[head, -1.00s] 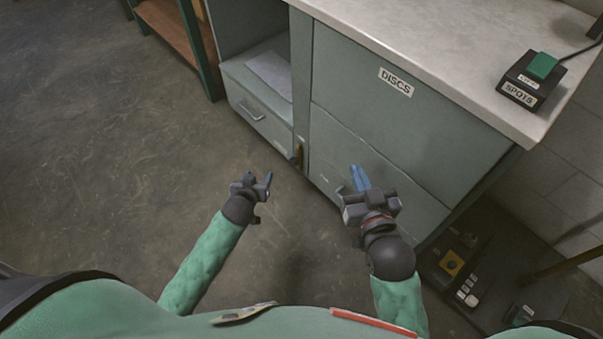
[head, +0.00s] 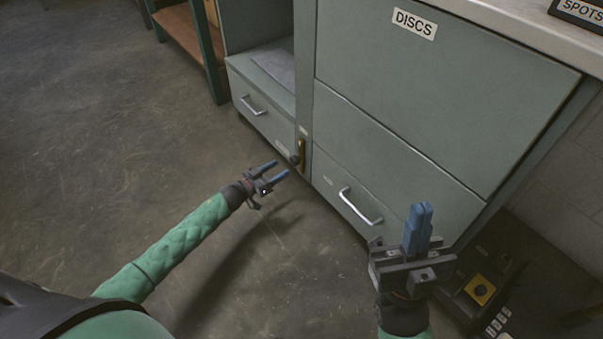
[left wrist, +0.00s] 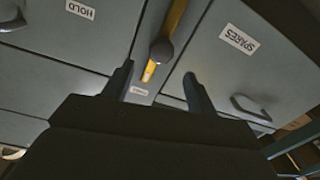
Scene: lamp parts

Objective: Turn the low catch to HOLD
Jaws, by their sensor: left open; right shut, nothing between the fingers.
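The low catch (head: 301,150) is a brass strip with a dark round knob, low on the cabinet post between two drawers. In the left wrist view the knob appears between the fingers (left wrist: 158,70), seemingly beyond the tips. My right gripper (head: 420,207) is shut and empty before the right drawer.
The left drawer (head: 262,119) and right drawer (head: 345,170) have bar handles. A door labelled DISCS (head: 415,24) is above. A SPARES label (left wrist: 239,39) shows in the left wrist view. A dark board with a yellow switch (head: 480,290) lies lower right. Floor at left is clear.

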